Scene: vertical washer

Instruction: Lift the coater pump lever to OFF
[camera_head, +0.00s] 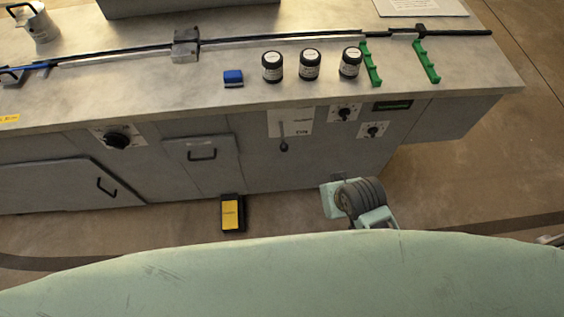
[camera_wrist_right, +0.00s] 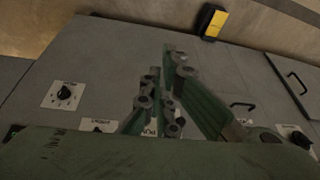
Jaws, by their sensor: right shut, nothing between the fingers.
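The coater pump lever (camera_head: 283,144) is a thin dark lever with a round knob end, hanging downward on a white plate (camera_head: 299,122) on the cabinet's front panel. In the right wrist view my right gripper (camera_wrist_right: 168,62), with green and grey fingers, is shut and empty. It hides most of the lever plate there, and the lever cannot be made out. In the head view the end of my right arm (camera_head: 361,199) is in front of the cabinet, below and right of the lever and apart from it. My left gripper is out of view.
Two dial knobs (camera_head: 374,130) sit right of the lever. A door with a handle (camera_head: 203,155) is at its left. A yellow and black box (camera_head: 231,213) stands on the floor below. Dark jars (camera_head: 310,66) and green racks (camera_head: 427,60) stand on the counter.

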